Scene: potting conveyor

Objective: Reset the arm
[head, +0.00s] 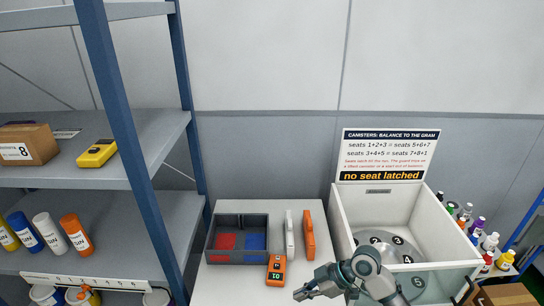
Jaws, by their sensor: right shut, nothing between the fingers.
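My right gripper (304,293) is shut and empty at the bottom middle, over the front of the white table (217,283). Its arm comes in from the lower right and passes in front of the white open-topped machine (345,222). The gripper's tips point left, just below and right of an orange meter (276,270) with a lit display, with a gap between them. My left gripper is not in view.
A divided tray (238,216) with red and blue parts stands on the table, beside white (290,235) and orange (308,235) upright tools. A shelf rack with a blue post (187,95) stands left. Several bottles (490,241) stand right of the machine.

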